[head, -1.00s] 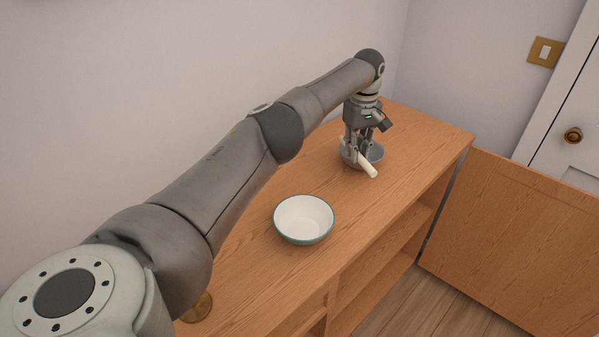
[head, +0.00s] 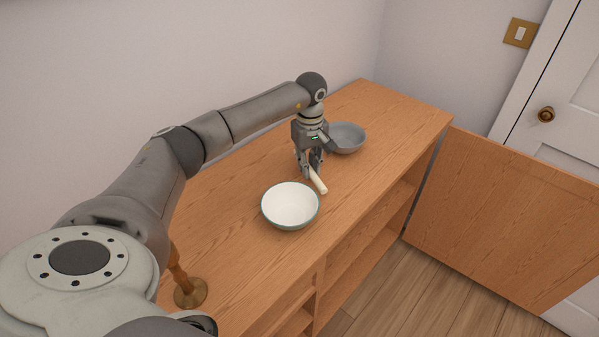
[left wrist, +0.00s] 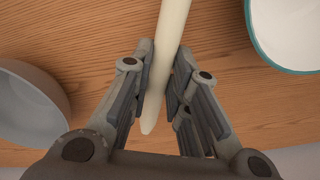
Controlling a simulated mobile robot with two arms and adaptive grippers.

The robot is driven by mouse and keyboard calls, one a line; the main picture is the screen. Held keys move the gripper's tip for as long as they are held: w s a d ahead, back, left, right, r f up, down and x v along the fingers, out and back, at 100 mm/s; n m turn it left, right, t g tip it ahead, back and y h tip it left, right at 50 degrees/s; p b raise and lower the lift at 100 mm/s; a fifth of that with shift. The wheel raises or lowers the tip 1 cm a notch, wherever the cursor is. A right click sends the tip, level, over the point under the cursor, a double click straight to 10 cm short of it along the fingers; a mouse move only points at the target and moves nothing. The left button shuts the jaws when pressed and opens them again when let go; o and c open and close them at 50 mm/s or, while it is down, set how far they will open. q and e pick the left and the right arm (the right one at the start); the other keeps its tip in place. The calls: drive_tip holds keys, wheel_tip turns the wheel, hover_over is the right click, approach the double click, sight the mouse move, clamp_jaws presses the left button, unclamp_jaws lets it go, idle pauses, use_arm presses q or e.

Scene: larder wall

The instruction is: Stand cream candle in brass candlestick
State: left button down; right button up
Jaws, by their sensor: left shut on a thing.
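The cream candle (head: 318,182) is held in my left gripper (head: 309,172), between the grey bowl and the white bowl in the head view. In the left wrist view the candle (left wrist: 166,50) lies between the two fingers of the gripper (left wrist: 162,95), which are shut on it, with its tapered end towards the palm. The candle is tilted, not upright. The brass candlestick (head: 190,292) stands on the wooden top at lower left in the head view, partly hidden behind my left arm. My right gripper is not in view.
A white bowl with a green rim (head: 290,206) stands in front of the gripper, and a grey bowl (head: 347,138) behind it. Both also show in the left wrist view. The wooden cabinet top (head: 240,250) is clear between the white bowl and candlestick. An open cabinet door (head: 500,215) is at right.

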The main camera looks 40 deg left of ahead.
sight(300, 177)
use_arm(q)
drive_tip(key=s+f+p, duration=0.1)
drive_tip(key=s+f, duration=0.1)
drive_tip(key=s, duration=0.1)
drive_tip(key=shift+a+p, duration=0.35)
drive_tip(key=shift+s+f, duration=0.1)
drive_tip(key=shift+f, duration=0.1)
drive_tip(key=shift+f, duration=0.1)
drive_tip(key=shift+f+b, duration=0.2)
drive_tip(key=shift+b, duration=0.1)
drive_tip(key=c, duration=1.4)
unclamp_jaws()
drive_tip(key=shift+r, duration=0.15)
drive_tip(key=shift+o, duration=0.2)
